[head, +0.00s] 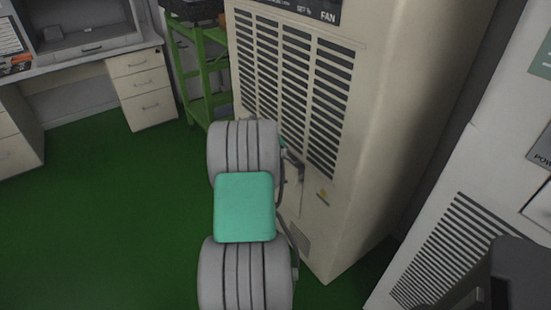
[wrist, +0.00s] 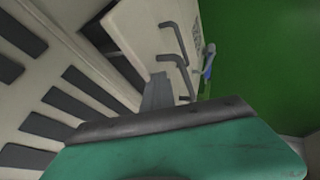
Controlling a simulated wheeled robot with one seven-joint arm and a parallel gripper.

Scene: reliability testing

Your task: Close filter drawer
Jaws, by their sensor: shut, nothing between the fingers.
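In the head view the tall beige cabinet (head: 365,130) has louvred vents (head: 292,92) on its front. No part is clearly recognisable as the filter drawer there, and my arm covers some of the lower front. In the wrist view a pale panel (wrist: 150,28) with dark bar handles (wrist: 175,60) stands beside the louvred face (wrist: 55,75), with a dark gap between them. I cannot tell whether this panel is the drawer. My gripper (wrist: 158,92) is shut and empty, pointing towards the panel. Contact cannot be told. In the head view my arm hides most of it.
A green rack (head: 200,65) stands at the cabinet's left. A desk with a drawer unit (head: 142,88) is further left. Green floor (head: 110,215) lies open at the left. Another pale machine (head: 475,215) with a vent stands close at the right.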

